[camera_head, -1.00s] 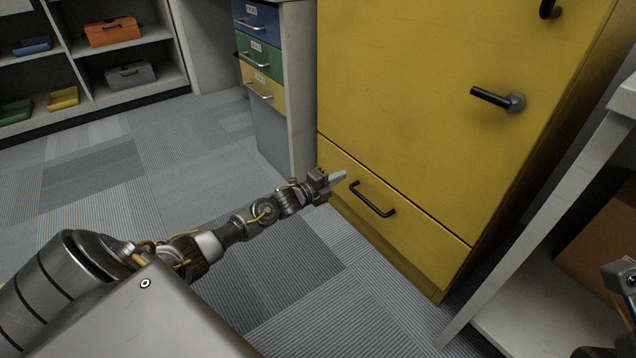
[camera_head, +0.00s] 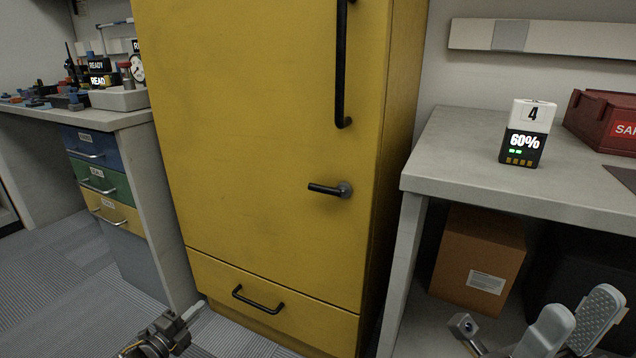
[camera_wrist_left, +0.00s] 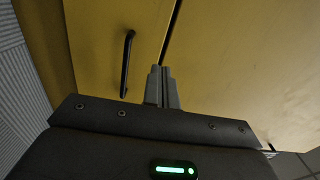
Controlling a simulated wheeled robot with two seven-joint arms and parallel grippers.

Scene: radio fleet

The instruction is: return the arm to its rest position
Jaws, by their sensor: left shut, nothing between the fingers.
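My left gripper (camera_head: 194,313) shows at the bottom left of the head view, low in front of the yellow cabinet (camera_head: 250,140). In the left wrist view its two fingers (camera_wrist_left: 161,72) are together, with nothing between them. They point at the yellow front; I cannot tell whether they touch it. The bottom drawer's black handle (camera_head: 258,300) is to the right of this gripper, and a black handle (camera_wrist_left: 127,63) is left of the fingers in the wrist view. My right gripper (camera_head: 580,310) is at the lower right, its grey fingers apart and empty.
A grey bench (camera_head: 465,178) stands at right with a 60% battery block (camera_head: 524,135) and a red case (camera_head: 600,120). A cardboard box (camera_head: 480,255) sits beneath it. A desk with blue, green and yellow drawers (camera_head: 103,180) is at left. Carpet (camera_head: 50,300) is clear there.

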